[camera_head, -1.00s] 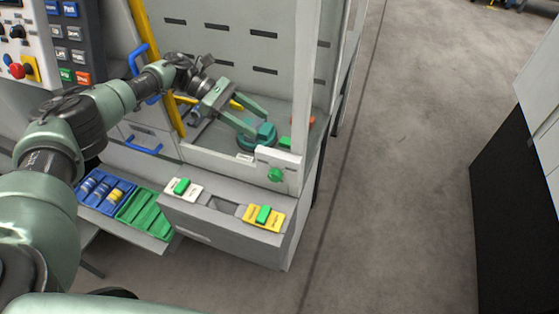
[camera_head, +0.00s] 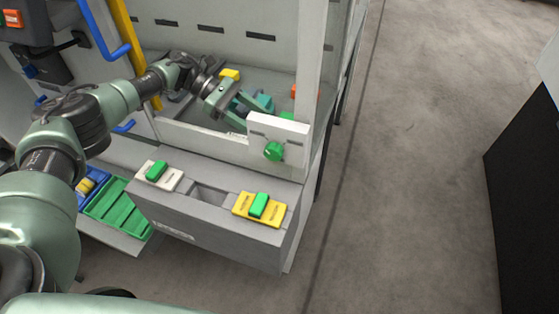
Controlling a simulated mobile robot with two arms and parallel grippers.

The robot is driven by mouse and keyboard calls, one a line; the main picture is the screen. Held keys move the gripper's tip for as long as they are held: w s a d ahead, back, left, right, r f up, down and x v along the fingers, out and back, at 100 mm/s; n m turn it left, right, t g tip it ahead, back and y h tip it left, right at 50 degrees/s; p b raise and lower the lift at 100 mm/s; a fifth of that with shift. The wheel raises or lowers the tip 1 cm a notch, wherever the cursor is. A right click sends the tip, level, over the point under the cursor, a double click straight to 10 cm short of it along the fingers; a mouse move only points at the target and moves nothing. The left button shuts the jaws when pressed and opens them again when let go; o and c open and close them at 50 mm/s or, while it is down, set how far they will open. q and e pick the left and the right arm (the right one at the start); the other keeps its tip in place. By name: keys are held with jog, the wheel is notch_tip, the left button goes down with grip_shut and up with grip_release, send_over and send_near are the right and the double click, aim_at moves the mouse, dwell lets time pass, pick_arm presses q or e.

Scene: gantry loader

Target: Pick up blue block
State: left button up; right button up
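A teal-blue block (camera_head: 265,102) is inside the machine's enclosure, low behind the front wall. It is partly hidden by my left gripper and by a white panel. My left gripper (camera_head: 256,119) reaches in over the wall with its two fingers spread apart, pointing down and right toward the block. The fingertips are partly hidden behind the panel, so I cannot tell whether they touch the block. My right gripper is out of view.
A white panel with a green knob (camera_head: 274,151) stands in front of the fingers. Yellow (camera_head: 230,75), green and orange pieces lie nearby in the enclosure. A ledge with green blocks on white and yellow plates (camera_head: 243,206), and a green tray (camera_head: 118,216), are in front.

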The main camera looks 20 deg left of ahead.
pick_arm(q)
notch_tip(320, 180, down, 3)
jog(key=shift+b, duration=0.75)
jog(key=p+x, duration=0.1)
jog(key=x, duration=0.1)
jog(key=p+x, duration=0.1)
jog(key=x, duration=0.1)
jog(key=s+p+x, duration=0.1)
jog(key=p+x, duration=0.1)
jog(key=x, duration=0.1)
jog(key=shift+d+r, duration=0.1)
jog(key=shift+r, duration=0.15)
jog(key=shift+w+d+f, duration=0.1)
jog(key=shift+d+f, duration=0.2)
grip_shut()
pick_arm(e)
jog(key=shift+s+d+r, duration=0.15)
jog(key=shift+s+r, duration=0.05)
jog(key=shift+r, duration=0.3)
